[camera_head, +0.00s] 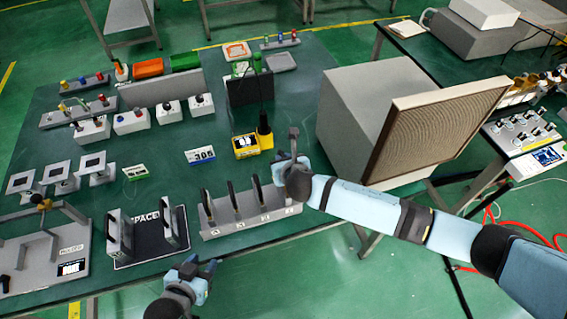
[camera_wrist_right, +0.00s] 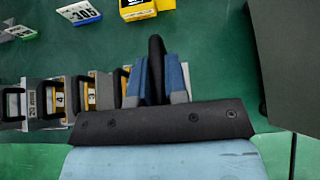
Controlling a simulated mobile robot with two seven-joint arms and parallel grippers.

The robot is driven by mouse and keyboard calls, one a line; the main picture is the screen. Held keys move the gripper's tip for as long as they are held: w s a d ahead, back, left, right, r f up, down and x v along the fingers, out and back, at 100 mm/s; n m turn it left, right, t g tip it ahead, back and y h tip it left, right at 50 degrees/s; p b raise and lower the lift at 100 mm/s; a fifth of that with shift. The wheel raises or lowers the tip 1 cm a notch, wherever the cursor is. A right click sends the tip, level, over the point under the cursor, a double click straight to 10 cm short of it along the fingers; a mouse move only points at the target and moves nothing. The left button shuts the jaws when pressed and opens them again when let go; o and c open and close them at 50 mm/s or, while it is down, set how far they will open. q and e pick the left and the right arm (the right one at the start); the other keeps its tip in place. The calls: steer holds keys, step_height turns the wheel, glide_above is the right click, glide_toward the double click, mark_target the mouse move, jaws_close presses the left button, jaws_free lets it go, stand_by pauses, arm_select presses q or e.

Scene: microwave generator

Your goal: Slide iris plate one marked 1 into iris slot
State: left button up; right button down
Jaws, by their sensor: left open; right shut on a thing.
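In the head view a light rack (camera_head: 250,221) stands at the table's front edge and holds several upright plates with black handles. In the right wrist view yellow-labelled plates show; one reads 4 (camera_wrist_right: 60,101). My right gripper (camera_head: 290,160) is at the rack's right end. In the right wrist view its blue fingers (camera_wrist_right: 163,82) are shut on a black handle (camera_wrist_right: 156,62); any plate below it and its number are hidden. My left gripper (camera_head: 203,268) is open and empty, in front of the table's front edge. I cannot make out which opening is the iris slot.
A large grey box with a mesh front (camera_head: 430,135) stands right of my right gripper.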

steer(key=shift+r, duration=1.5)
